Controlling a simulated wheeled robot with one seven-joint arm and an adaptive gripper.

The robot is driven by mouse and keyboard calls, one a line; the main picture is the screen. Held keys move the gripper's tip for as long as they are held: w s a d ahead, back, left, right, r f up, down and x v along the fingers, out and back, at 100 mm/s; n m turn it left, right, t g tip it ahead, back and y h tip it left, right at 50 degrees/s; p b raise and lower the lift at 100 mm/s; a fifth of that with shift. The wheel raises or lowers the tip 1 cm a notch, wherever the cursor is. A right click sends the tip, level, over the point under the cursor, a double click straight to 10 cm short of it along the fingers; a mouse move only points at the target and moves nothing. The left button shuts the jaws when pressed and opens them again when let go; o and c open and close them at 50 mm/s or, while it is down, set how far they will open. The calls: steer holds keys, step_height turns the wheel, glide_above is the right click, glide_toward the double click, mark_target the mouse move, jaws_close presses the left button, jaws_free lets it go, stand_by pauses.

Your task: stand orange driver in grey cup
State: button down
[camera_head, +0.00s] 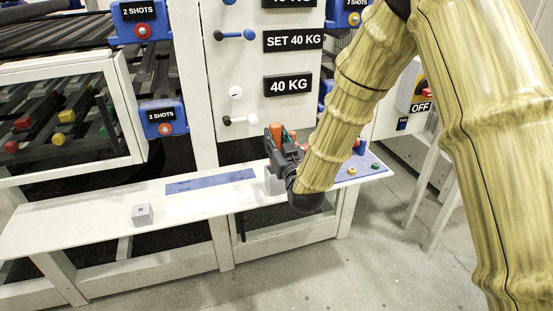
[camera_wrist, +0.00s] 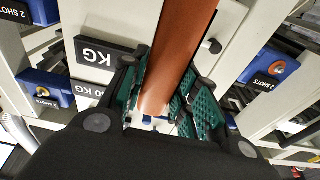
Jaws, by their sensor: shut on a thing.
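The orange driver (camera_wrist: 178,55) is between the green-padded fingers of my gripper (camera_wrist: 160,98) in the wrist view. Its orange part also shows above the fingers in the head view (camera_head: 275,126). My gripper (camera_head: 284,143) is shut on it, above the right half of the white shelf. A light grey, cup-like thing (camera_head: 273,183) stands on the shelf just below my gripper, partly hidden by my gripper and wrist. I cannot tell whether the driver touches it; the driver's lower end is hidden.
A small grey block (camera_head: 142,214) with a dark spot on top sits on the left of the white shelf (camera_head: 80,216). A flat blue strip (camera_head: 210,181) lies near the back. A blue mat (camera_head: 362,170) with small coloured pieces is at the right end. A labelled panel (camera_head: 255,75) rises behind.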

steer(key=shift+f+b, duration=0.3)
steer(key=shift+f, duration=2.05)
steer(key=shift+f, duration=0.15)
steer(key=c, duration=1.1)
jaws_free()
steer(key=shift+s+d, duration=0.1)
steer(key=shift+s, duration=0.05)
steer(key=v, duration=1.1)
steer(key=shift+s+d, duration=0.1)
steer(key=shift+s, duration=0.3)
